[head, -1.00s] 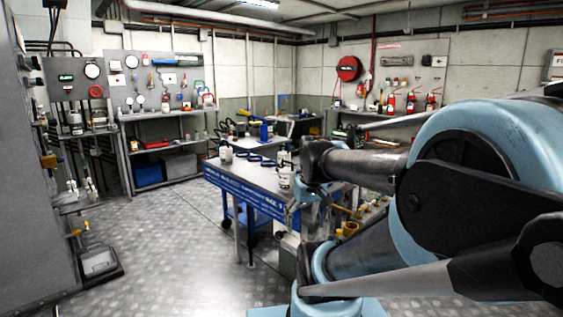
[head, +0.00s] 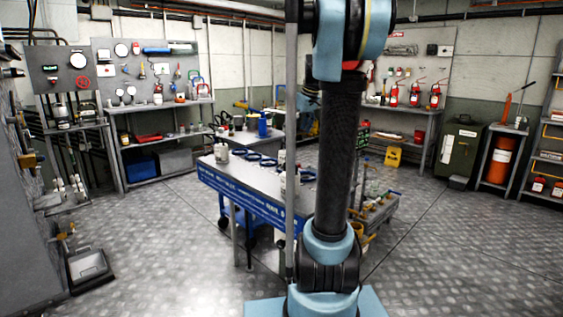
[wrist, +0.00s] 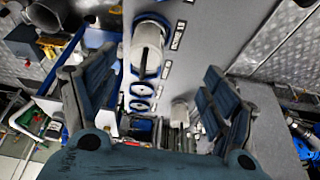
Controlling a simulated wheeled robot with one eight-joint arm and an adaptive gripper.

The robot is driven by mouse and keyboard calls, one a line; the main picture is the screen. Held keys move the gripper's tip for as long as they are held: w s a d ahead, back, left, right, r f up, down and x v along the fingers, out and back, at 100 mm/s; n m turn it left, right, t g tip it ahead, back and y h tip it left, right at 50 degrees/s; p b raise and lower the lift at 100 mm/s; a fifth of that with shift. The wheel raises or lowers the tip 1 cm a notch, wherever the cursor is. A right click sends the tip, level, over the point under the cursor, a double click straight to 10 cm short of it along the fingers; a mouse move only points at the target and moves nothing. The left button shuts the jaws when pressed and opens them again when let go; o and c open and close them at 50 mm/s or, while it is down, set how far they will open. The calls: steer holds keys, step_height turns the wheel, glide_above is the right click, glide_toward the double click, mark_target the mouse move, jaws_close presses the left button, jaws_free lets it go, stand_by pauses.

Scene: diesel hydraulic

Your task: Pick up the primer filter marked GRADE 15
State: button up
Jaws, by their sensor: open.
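In the wrist view my gripper (wrist: 157,75) is open, its two dark padded fingers apart with nothing between the pads. A white cylindrical filter (wrist: 148,45) stands on the grey bench top beyond the fingers, in a blue ring. A second white filter (wrist: 180,110) shows lower, toward the right finger.
The blue-fronted bench (head: 245,200) holds several empty blue rings (head: 268,163). A tool shelf (head: 160,132) stands at the back left, and a shelf with fire extinguishers (head: 415,95) at the back right. The floor left and right of the bench is mostly clear.

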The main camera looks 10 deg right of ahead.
mark_target(289, 152)
steer(key=w+f, duration=0.2)
steer(key=f, duration=0.1)
steer(key=w+a+f, duration=0.1)
steer(key=w+f, duration=0.1)
steer(key=f, duration=0.2)
steer(key=w+a+f, duration=0.1)
steer(key=w+f, duration=0.1)
steer(key=f, duration=0.1)
steer(key=shift+w+a+f, duration=0.1)
steer(key=shift+w+f, duration=0.25)
steer(key=shift+w, duration=0.05)
steer(key=shift+x, duration=2.6)
steer(key=shift+c, duration=0.4)
steer(key=c, duration=1.4)
steer(key=shift+o, duration=0.2)
steer(key=shift+r, duration=0.1)
